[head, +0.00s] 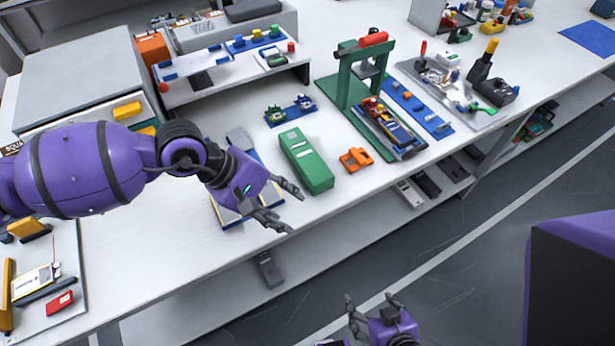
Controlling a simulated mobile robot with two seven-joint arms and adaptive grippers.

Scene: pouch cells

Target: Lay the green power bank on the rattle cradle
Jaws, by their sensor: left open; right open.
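A long green block with a pale label, which looks like the green power bank (307,163), lies on the white table right of my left gripper. My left gripper (295,213) is open and empty, its fingertips near the table's front edge, just in front of and left of the green block. A small orange holder (355,160) sits right of the green block. I cannot tell which thing is the rattle cradle. My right gripper (370,299) is open and empty, low in front of the table.
A blue-edged tray (231,214) lies partly hidden under my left gripper. A green press frame (344,82) with a red handle stands behind the orange holder. A raised white shelf (222,75) stands at the back left. Table is clear around the orange holder's front.

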